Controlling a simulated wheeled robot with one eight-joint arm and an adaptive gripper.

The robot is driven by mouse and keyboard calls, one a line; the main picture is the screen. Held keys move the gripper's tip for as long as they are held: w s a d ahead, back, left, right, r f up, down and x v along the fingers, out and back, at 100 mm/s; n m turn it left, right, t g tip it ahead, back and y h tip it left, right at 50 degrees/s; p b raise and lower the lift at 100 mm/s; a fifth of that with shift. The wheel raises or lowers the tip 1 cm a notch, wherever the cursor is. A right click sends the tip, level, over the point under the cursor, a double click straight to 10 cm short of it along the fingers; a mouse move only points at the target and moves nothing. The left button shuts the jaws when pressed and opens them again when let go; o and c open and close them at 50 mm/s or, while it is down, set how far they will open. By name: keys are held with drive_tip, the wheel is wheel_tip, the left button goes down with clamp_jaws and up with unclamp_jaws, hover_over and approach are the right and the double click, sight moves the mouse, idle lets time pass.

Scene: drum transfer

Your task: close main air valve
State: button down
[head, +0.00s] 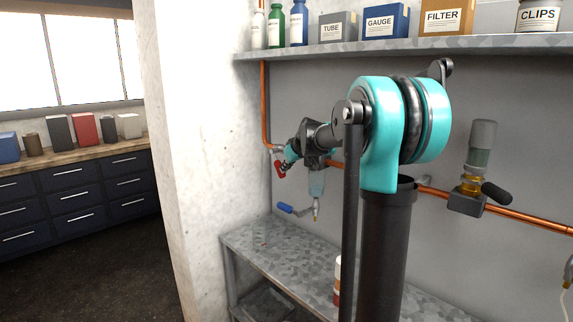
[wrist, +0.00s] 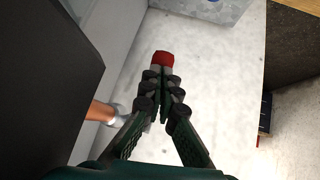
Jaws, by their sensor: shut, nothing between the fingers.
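A red valve handle (head: 281,168) hangs by the copper pipe at the left part of the wall, just below a grey pipe fitting (head: 276,149). In the wrist view the red handle (wrist: 163,58) shows just past my fingertips. My gripper (wrist: 162,78) has its fingers together with nothing between them. Its tips are at or very close to the red handle; I cannot tell whether they touch. The grey fitting (wrist: 118,115) is left of the fingers. In the head view my arm hides most of the gripper and part of the valve.
A blue-handled valve (head: 287,209) sits below, beside a filter bowl (head: 316,184). A metal shelf (head: 400,47) with boxes and bottles runs above. A metal bench (head: 270,240) stands below, and a white wall edge (head: 190,150) is close on the left.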

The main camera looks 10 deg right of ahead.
sight(279, 174)
drive_tip(key=f+t+y, duration=0.1)
drive_tip(key=w+a+f+t, duration=0.1)
drive_tip(key=t, duration=0.1)
drive_tip(key=shift+w+f+y, duration=0.2)
drive_tip(key=shift+y, duration=0.2)
drive_tip(key=shift+w+a+f, duration=0.6)
drive_tip(key=shift+w, duration=0.15)
drive_tip(key=v, duration=1.1)
drive_tip(key=s+d+f+m+g+h, duration=0.1)
drive_tip(key=s+f+m+g+h, duration=0.1)
drive_tip(key=s+f, duration=1.2)
drive_tip(key=s+d+f+m+g+h, duration=0.1)
drive_tip(key=s+f+m+g, duration=0.3)
drive_tip(key=s+f, duration=1)
drive_tip(key=s+g+h, duration=0.1)
drive_tip(key=s, duration=0.7)
drive_tip(key=shift+s+d+h, duration=0.25)
drive_tip(key=shift+h, duration=0.15)
drive_tip(key=shift+d+f, duration=0.1)
